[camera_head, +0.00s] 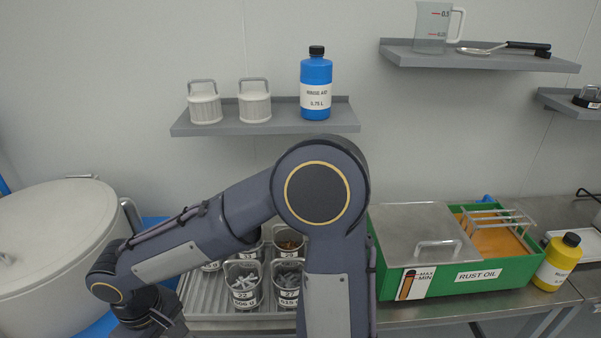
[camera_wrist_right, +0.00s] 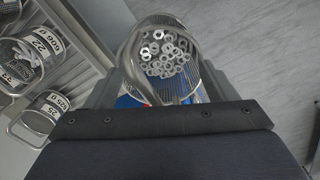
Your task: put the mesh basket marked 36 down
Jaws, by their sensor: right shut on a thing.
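A wire-mesh basket (camera_wrist_right: 188,84) full of metal nuts shows in the right wrist view. Its wire handle stands at its left side. My right gripper (camera_wrist_right: 160,92) is shut on it, with a jaw on either side. The basket's number is hidden. In the head view my right arm reaches across to the lower left, and its gripper (camera_head: 150,312) is at the left end of the ribbed metal tray (camera_head: 205,318); the basket does not show there. In the wrist view the basket is beside the tray. My left gripper is not in view.
Several labelled mesh baskets stand on the tray, including one marked 22 (camera_head: 243,298) and one marked 27 (camera_head: 288,297). A large pale drum (camera_head: 60,240) is on the left. A green rust oil tank (camera_head: 480,272) and a yellow bottle (camera_head: 557,262) stand on the right.

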